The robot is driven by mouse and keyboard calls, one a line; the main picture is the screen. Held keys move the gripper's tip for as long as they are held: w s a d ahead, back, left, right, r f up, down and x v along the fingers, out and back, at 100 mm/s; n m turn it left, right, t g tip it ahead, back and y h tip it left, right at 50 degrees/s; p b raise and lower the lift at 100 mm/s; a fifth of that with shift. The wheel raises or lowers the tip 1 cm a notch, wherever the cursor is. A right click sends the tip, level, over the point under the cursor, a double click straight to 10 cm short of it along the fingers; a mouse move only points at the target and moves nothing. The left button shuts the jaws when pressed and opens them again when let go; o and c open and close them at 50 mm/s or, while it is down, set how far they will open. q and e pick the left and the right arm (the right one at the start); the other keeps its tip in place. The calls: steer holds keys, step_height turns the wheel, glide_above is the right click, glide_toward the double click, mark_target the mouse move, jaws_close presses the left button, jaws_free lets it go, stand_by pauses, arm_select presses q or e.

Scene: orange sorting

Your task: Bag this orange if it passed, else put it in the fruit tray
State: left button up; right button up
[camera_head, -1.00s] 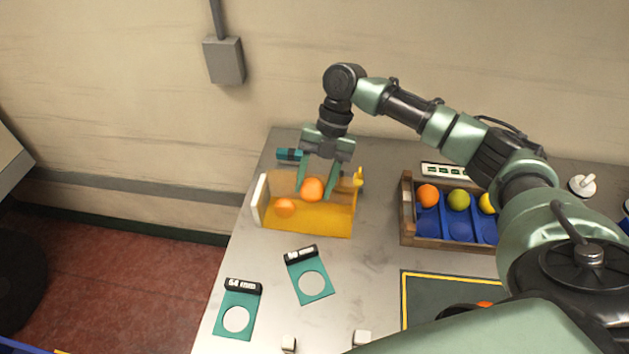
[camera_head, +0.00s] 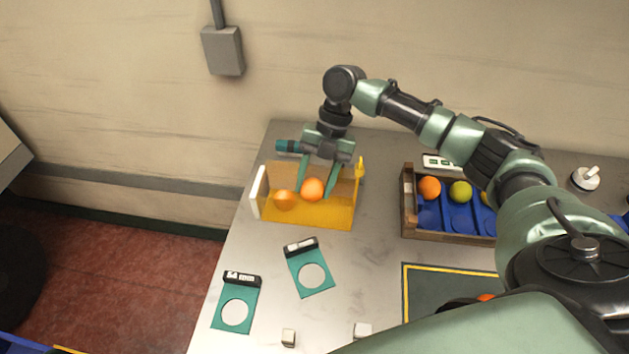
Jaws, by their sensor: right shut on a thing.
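My right gripper (camera_head: 316,190) reaches down at the yellow, see-through bag (camera_head: 300,219) and is shut on an orange (camera_head: 313,190). The held orange is at the bag; I cannot tell whether it touches the bottom. Another orange (camera_head: 284,200) shows paler, through the bag's wall, just left of it. The fruit tray (camera_head: 408,215) is a wooden crate with blue compartments, right of the bag. It holds an orange (camera_head: 429,188), a yellow-green fruit (camera_head: 460,192) and a yellow one partly hidden by my arm. My left gripper is out of view.
Two teal ring gauges (camera_head: 307,268) (camera_head: 236,302) with black labels lie in front of the bag. Two small pale blocks (camera_head: 288,337) (camera_head: 362,330) are near the front. A dark mat (camera_head: 440,285) with a yellow border lies before the tray, partly behind my arm.

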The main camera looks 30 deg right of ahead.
steer(key=shift+f+b, duration=0.4)
steer(key=shift+f, duration=0.55)
steer(key=o, duration=1.5)
steer(key=shift+r, duration=0.15)
steer(key=shift+r+p, duration=3.35)
steer(key=shift+r, duration=0.6)
steer(key=shift+f, duration=0.1)
